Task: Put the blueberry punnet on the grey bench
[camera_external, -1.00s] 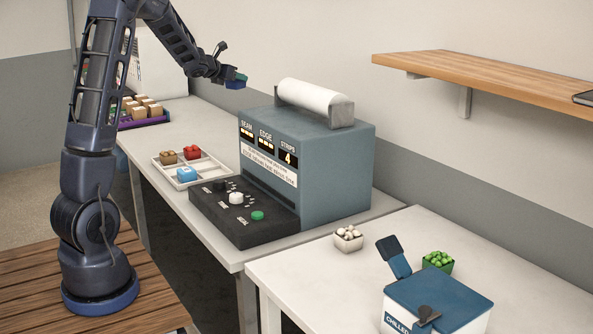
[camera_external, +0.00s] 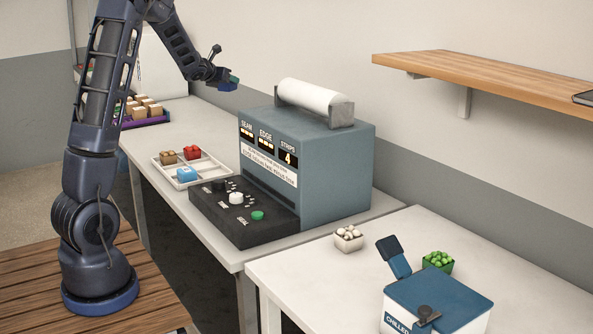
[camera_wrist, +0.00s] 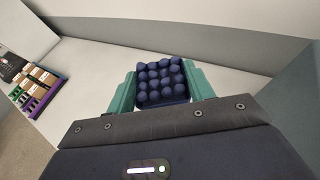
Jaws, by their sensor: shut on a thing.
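My gripper (camera_wrist: 161,92) is shut on the blueberry punnet (camera_wrist: 161,82), with one green finger on each side of it in the wrist view. The punnet is heaped with dark blue berries and looks level. In the external view my gripper (camera_external: 233,80) holds the small blue punnet (camera_external: 227,87) in the air, behind and left of the blue-grey sealing machine. A long pale grey bench (camera_external: 205,112) runs under it along the wall, and its bare top (camera_wrist: 90,75) shows in the wrist view. The punnet appears apart from the bench.
The sealing machine (camera_external: 335,165) stands on the bench. A white tray (camera_external: 208,172) with brown, red and blue items lies left of it. A purple crate (camera_external: 148,121) of boxes is at the far end. White and green punnets and a chilled box (camera_external: 438,297) are on the front table.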

